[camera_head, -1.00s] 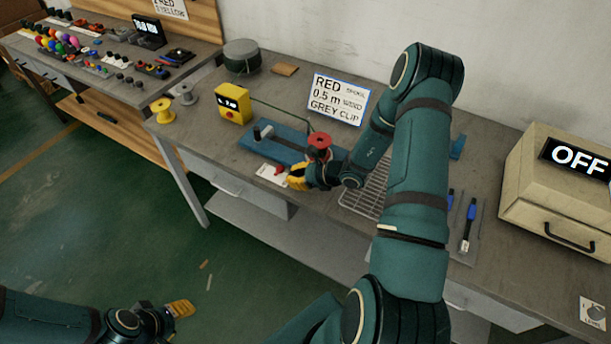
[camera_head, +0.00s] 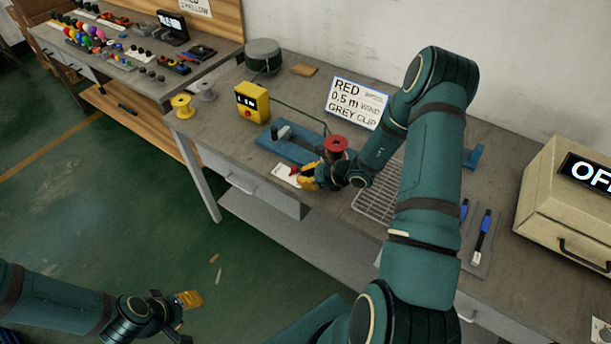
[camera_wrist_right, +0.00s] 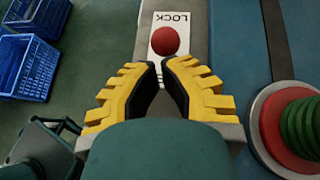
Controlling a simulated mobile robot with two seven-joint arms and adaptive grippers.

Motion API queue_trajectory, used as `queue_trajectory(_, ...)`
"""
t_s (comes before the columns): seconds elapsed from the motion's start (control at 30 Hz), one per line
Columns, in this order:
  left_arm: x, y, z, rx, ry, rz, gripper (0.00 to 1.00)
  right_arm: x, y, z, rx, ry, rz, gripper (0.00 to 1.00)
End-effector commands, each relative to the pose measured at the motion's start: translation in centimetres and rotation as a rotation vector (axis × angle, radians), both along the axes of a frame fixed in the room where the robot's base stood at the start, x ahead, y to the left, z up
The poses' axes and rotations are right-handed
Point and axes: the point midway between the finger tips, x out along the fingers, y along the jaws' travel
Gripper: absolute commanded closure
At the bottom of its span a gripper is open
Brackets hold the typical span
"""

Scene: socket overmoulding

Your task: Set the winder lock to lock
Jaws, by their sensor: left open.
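The winder (camera_head: 290,149) is a blue base on the bench with a red spool (camera_head: 335,144) at its right end. Its white lock label (camera_head: 284,174) lies at the front edge. In the right wrist view the word LOCK (camera_wrist_right: 172,18) is at the label's far end, and a round red knob (camera_wrist_right: 165,41) sits just short of it. My right gripper (camera_wrist_right: 161,66) is just on the near side of the knob, its yellow fingertips close together with no object visible between them. My left gripper (camera_head: 188,300) is open and empty over the floor, far from the bench.
A yellow box (camera_head: 251,101) stands behind the winder, with a sign (camera_head: 356,103) at the back. A wire rack (camera_head: 378,200) is right of the winder. The spool stands close right of my right gripper. Blue crates (camera_wrist_right: 27,68) are on the floor.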

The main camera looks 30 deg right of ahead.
Motion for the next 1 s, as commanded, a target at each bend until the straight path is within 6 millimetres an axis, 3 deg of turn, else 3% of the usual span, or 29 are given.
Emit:
queue_trajectory(0.67,0.4,0.1,2.1,0.001,-0.009,0.008,0.53,0.6,0.2,1.0,-0.054,0.125,0.002,1.00)
queue_trajectory(1.0,0.4,0.2,4.5,-0.004,-0.011,0.006,0.53,0.9,0.4,1.8,-0.099,0.233,0.002,1.00)
